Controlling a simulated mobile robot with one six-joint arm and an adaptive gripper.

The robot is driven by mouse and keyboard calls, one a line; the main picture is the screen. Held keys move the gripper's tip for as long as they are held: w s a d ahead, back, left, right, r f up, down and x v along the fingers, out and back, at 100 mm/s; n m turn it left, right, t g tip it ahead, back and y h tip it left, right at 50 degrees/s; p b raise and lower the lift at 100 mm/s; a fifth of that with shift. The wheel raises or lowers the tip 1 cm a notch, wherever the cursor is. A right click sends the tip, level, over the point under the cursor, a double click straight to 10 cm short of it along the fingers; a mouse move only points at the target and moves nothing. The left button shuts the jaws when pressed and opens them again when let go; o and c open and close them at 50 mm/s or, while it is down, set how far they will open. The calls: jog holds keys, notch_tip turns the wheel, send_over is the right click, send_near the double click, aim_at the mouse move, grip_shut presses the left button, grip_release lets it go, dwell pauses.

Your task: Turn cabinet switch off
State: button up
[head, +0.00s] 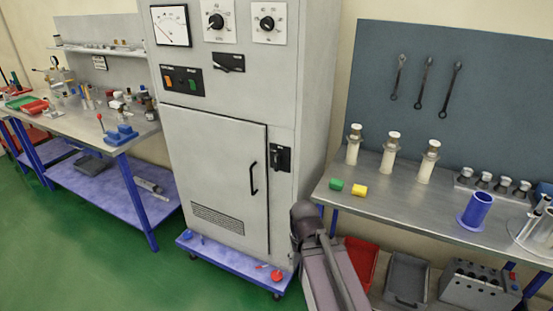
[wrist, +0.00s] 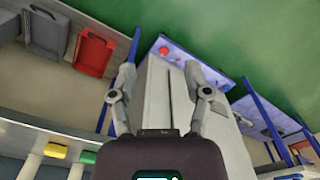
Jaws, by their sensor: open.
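A tall grey cabinet (head: 212,135) stands in the middle of the head view. A black lever switch (head: 229,62) sits on its upper front, with its lever lying nearly level. A second black switch or latch (head: 280,158) sits right of the door (head: 215,165); its setting is too small to tell. My gripper (wrist: 160,75) is open and empty in the wrist view, its two fingers spread apart. The cabinet (wrist: 163,105) shows between and beyond the fingers. In the head view my arm rises at the cabinet's lower right, and the gripper is not clear there.
The cabinet stands on a blue wheeled base (head: 232,262). A black panel (head: 181,80) with orange and green buttons and two dials (head: 216,21) (head: 267,23) are on its front. A right workbench (head: 420,208) holds white cylinders and a blue cup (head: 476,210). Green floor is open at front left.

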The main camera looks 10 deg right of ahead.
jog(key=shift+w, duration=0.1)
jog(key=w+d+f+m+t+h+b, duration=0.2)
jog(key=w+d+m+h+b, duration=0.15)
jog(key=w, duration=0.55)
jog(key=m+t+h+b, duration=0.4)
jog(key=t+h+b, duration=0.35)
jog(key=t, duration=0.55)
send_near(275, 159)
jog(key=v, duration=0.3)
jog(key=shift+d+r, duration=0.15)
jog(key=shift+r, duration=0.25)
jog(key=shift+w, duration=0.1)
jog(key=x, duration=1.3)
jog(key=shift+w+d+f, duration=0.25)
jog(key=shift+w+f, duration=0.05)
jog(key=shift+f, duration=0.1)
